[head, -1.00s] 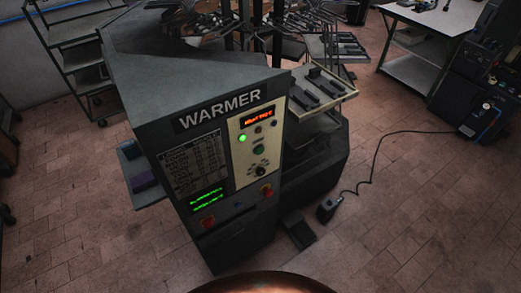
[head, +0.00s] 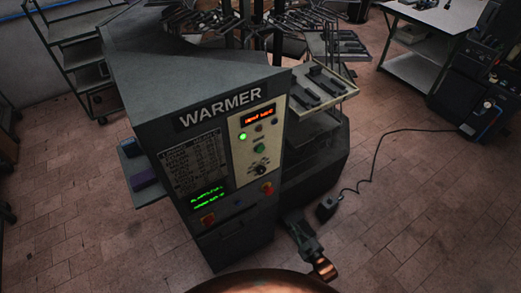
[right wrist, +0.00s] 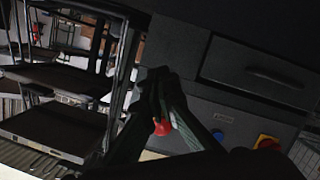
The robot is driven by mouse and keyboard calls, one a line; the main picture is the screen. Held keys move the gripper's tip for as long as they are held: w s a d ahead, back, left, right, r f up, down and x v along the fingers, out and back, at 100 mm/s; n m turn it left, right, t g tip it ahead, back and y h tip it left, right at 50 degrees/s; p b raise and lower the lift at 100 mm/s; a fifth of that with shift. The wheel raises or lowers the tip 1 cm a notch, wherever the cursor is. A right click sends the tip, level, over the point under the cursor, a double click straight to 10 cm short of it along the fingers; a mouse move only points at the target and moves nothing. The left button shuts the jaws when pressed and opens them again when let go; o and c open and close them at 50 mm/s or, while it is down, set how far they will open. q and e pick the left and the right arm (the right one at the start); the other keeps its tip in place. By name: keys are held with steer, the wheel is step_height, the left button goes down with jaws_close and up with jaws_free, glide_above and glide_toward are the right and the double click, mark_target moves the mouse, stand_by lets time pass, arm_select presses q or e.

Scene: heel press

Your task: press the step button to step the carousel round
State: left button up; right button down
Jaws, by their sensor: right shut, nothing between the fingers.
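The dark grey warmer cabinet (head: 236,80) stands in the middle of the head view. Its cream panel has a lit green lamp (head: 242,136), a green button (head: 259,148) and a black knob (head: 259,170). Below are a blue button (head: 238,205) and red controls on yellow; the blue button also shows in the right wrist view (right wrist: 218,134). I cannot read which one is the step button. The carousel (head: 275,25) with its loaded arms shows at the top. My right gripper (head: 290,218) is shut and empty, low at the cabinet's right, apart from the buttons. My left gripper is out of view.
A black box with a cord (head: 327,207) lies on the floor to the right. A side tray (head: 325,90) juts out from the cabinet's right. Shelving (head: 75,65) stands at the left, a table (head: 440,15) at the back right.

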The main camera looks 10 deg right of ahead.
steer(key=w+a+r+n+t+y, duration=0.1)
steer(key=w+r, duration=0.1)
steer(key=r, duration=0.4)
steer(key=w+a+r+n+t+y, duration=0.1)
steer(key=w+a+r+t, duration=0.15)
steer(key=r, duration=0.25)
steer(key=n+t+y, duration=0.5)
steer(key=n+y, duration=0.2)
steer(key=y, duration=0.2)
glide_toward(260, 149)
steer(key=s+d+r, duration=0.1)
steer(key=s+r, duration=0.5)
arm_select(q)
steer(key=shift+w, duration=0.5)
arm_select(e)
steer(key=shift+s+g, duration=0.15)
steer(key=shift+g, duration=0.1)
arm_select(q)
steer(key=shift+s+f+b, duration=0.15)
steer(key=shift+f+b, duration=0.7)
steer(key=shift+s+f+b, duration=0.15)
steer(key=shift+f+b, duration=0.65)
arm_select(e)
steer(key=w+a, duration=0.3)
steer(key=w, duration=0.5)
steer(key=shift+w, duration=0.15)
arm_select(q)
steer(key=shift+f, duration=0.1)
arm_select(e)
steer(key=shift+w, duration=0.15)
